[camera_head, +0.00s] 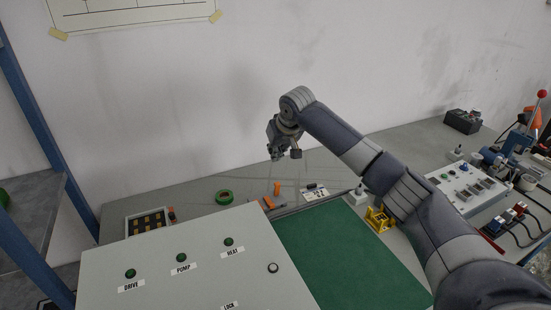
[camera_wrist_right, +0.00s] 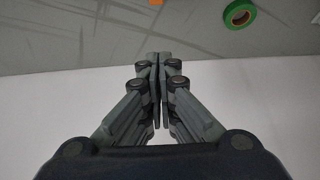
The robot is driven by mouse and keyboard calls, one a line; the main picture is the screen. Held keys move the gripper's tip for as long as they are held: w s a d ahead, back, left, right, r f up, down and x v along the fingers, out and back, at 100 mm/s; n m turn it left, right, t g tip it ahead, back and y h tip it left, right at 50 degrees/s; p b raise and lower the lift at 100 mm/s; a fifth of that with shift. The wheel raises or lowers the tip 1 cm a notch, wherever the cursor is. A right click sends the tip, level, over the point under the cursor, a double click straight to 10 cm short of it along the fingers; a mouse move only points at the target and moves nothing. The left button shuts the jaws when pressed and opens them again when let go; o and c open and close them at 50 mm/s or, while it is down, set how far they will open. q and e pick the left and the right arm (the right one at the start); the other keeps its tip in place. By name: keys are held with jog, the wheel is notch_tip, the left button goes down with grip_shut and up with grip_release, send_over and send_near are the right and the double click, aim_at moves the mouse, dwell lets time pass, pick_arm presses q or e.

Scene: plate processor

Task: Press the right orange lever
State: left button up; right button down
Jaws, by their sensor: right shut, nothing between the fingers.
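A small orange upright piece (camera_head: 277,188), which looks like a lever, stands on the grey bench behind the control box. A second orange piece (camera_head: 268,202) lies lower and close by, at the box's rear corner. I cannot tell for certain which is the right lever. My right gripper (camera_head: 284,154) is above and behind these pieces, near the wall, apart from them. In the right wrist view the gripper (camera_wrist_right: 159,58) is shut and empty. An orange bit (camera_wrist_right: 155,2) shows at that view's top edge. My left gripper is not in view.
A green tape ring (camera_head: 224,197) lies on the bench left of the orange pieces. A grey control box (camera_head: 200,270) and green mat (camera_head: 345,255) are in front. A yellow stand (camera_head: 378,219) is near my right arm. Machines with cables crowd the right.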

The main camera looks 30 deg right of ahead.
aim_at(277, 189)
jog(key=shift+w+d+f+p, duration=0.15)
jog(key=shift+f+p, duration=0.25)
jog(key=shift+f, duration=0.9)
jog(key=shift+w+a+f+p, duration=0.1)
jog(key=shift+w+f+p, duration=0.25)
jog(key=shift+f, duration=0.95)
jog(key=shift+w+d+f+p, duration=0.1)
jog(key=shift+f+p, duration=0.4)
jog(key=shift+f, duration=0.8)
jog(key=shift+s+f, duration=0.2)
jog(key=shift+s, duration=0.2)
